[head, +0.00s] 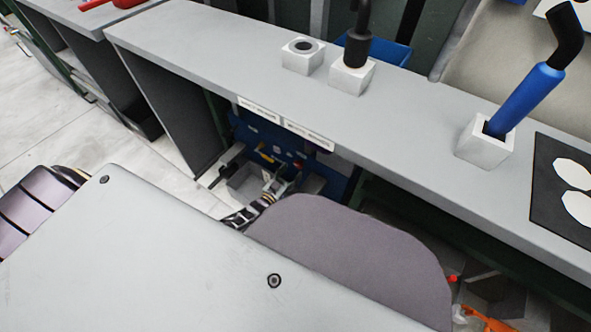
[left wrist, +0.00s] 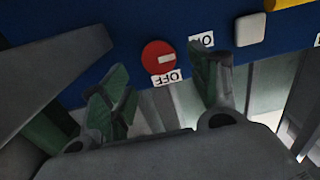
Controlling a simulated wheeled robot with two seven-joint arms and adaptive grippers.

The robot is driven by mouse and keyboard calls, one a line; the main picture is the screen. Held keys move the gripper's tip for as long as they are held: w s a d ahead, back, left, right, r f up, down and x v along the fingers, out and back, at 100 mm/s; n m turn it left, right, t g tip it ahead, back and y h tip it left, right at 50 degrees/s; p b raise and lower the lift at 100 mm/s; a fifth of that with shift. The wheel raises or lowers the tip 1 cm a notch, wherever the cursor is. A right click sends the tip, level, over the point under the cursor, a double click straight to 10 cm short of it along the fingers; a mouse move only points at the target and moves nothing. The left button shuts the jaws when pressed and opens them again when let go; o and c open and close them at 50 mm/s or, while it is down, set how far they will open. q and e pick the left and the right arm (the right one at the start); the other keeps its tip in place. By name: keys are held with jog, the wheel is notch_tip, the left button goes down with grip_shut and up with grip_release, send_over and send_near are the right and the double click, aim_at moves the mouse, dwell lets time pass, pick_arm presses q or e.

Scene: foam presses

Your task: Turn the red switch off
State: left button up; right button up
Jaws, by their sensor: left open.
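The red switch (left wrist: 157,54) is a round red knob with a short white mark at its right side, set on a blue panel (left wrist: 115,25). An upside-down "OFF" label (left wrist: 168,79) is just below it, and an "ON" label (left wrist: 201,42) is to its right. My left gripper (left wrist: 160,75) is open, its green-padded fingers on either side of the switch in the picture; contact cannot be told. In the head view, my left gripper (head: 277,184) is small, in front of the blue panel under the counter. My right gripper is not in view.
A long grey counter (head: 230,62) overhangs the panel. White blocks (head: 302,57) stand on it, one holding a blue-handled tool (head: 523,97). A white button (left wrist: 250,29) and a yellow part (left wrist: 292,3) are right of the switch.

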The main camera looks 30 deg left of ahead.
aim_at(298, 165)
pick_arm(q)
jog(key=shift+w+d+b, duration=0.15)
jog(key=shift+w+b, duration=0.15)
jog(key=shift+w, duration=0.7)
jog(key=shift+w+d+b, duration=0.15)
jog(key=shift+w+b, duration=0.15)
jog(key=shift+w, duration=0.7)
jog(key=shift+c, duration=0.3)
jog(key=c, duration=0.9)
